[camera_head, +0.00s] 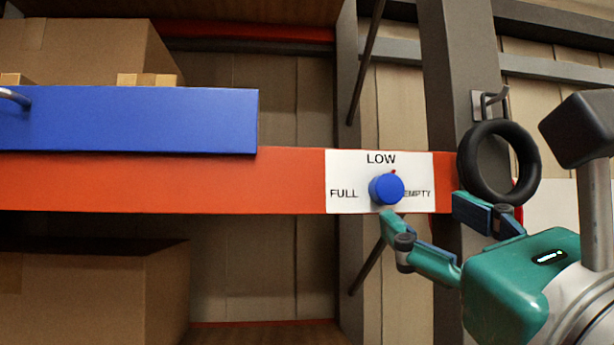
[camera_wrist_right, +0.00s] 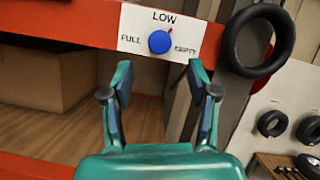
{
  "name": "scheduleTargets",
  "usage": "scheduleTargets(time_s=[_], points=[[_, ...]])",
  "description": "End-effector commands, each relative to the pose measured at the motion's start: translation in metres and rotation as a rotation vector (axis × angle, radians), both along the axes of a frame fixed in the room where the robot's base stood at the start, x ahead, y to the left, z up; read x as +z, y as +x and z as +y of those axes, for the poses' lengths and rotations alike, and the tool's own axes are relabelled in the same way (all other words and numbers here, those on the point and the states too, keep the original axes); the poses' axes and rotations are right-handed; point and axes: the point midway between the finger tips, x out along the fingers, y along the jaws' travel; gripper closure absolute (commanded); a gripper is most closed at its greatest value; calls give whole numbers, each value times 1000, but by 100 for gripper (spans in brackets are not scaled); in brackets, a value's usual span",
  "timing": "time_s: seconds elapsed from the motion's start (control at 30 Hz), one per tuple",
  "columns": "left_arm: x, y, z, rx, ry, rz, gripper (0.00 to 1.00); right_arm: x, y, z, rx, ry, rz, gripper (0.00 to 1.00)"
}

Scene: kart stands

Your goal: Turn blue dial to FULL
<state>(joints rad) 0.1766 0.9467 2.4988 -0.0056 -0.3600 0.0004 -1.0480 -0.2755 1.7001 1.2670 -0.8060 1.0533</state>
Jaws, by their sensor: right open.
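The blue dial (camera_head: 386,188) sits on a white label plate (camera_head: 343,170) fixed to an orange shelf beam. The plate reads FULL at left, LOW at top and EMPTY at right. A small red mark at the dial's upper right edge points between LOW and EMPTY, nearer LOW in the head view. My right gripper (camera_head: 426,214) is open and empty, below and to the right of the dial in that view. In the right wrist view the dial (camera_wrist_right: 160,42) lies beyond and just above the gap between the open fingertips (camera_wrist_right: 158,72). My left gripper is not in view.
A black ring (camera_head: 468,166) hangs by a hook on the grey post, close to my right gripper's right finger. A blue panel (camera_head: 130,120) sticks out above the orange beam (camera_head: 150,183) at left. Cardboard boxes (camera_head: 80,295) stand on the shelves.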

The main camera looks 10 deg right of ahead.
Motion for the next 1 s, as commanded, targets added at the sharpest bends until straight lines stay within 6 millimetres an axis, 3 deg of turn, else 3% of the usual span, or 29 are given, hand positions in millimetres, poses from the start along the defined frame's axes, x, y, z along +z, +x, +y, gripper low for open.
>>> scheduleTargets(time_s=[0.1,0.33,0.8,1.0], points=[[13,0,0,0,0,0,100,13,25,2,-5,-4,3,41],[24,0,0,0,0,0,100,25,57,6,-2,-1,1,41],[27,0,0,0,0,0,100,27,68,8,1,-1,-1,41],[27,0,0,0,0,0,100,27,68,8,1,-1,-1,74]])
